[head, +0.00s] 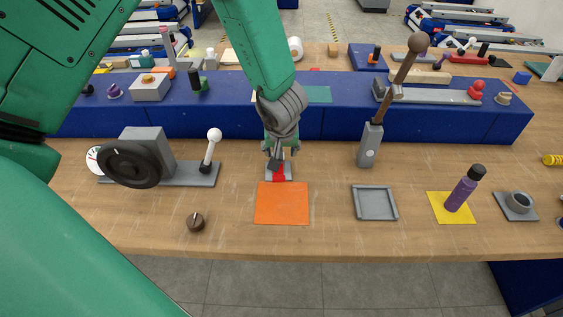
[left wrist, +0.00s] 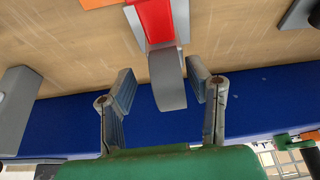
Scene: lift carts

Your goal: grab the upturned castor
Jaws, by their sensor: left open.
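A small grey and red piece (head: 285,175) stands on the table behind an orange square. In the left wrist view it shows as a red slab (left wrist: 155,18) in a grey frame, with a grey tapered part (left wrist: 168,80) reaching toward my palm. I cannot tell for sure that this is the upturned castor; no wheel shows clearly. My left gripper (head: 280,152) is open and points down just over it. In the left wrist view, the fingers of the gripper (left wrist: 163,77) stand on either side of the tapered part, with gaps. My right gripper is out of view.
The orange square (head: 282,204) lies in front. A grey base with a black wheel (head: 130,164) and a white-knobbed lever (head: 212,150) stand left, a tall brown-handled lever (head: 371,143) right. A blue raised shelf (head: 340,122) runs behind. A grey tray (head: 375,203) lies front right.

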